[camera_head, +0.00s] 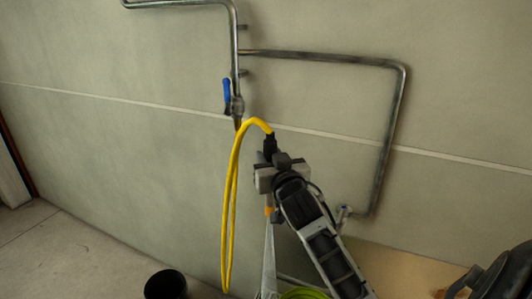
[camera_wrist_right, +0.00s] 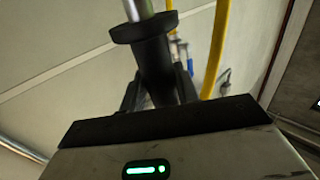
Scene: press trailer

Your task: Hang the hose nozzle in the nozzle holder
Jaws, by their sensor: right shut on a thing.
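The hose nozzle (camera_head: 270,146) is black, with the yellow hose (camera_head: 233,190) joined to its upper end. My right gripper (camera_head: 278,172) is shut on the nozzle and holds it raised in front of the wall, in the middle of the head view. In the right wrist view the nozzle (camera_wrist_right: 153,60) has a wide black collar and a bright metal tube beyond it, and it sits between the fingers (camera_wrist_right: 158,92). My gripper hides much of the nozzle in the head view. I cannot clearly pick out the nozzle holder. My left gripper is not in view.
A metal pipe (camera_head: 330,57) runs along the grey wall, with a blue-handled valve (camera_head: 227,95) at its left and a small fitting (camera_head: 345,211) at its lower end. A black bucket (camera_head: 165,284) stands on the floor. A bright green coil (camera_head: 303,294) lies below my arm.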

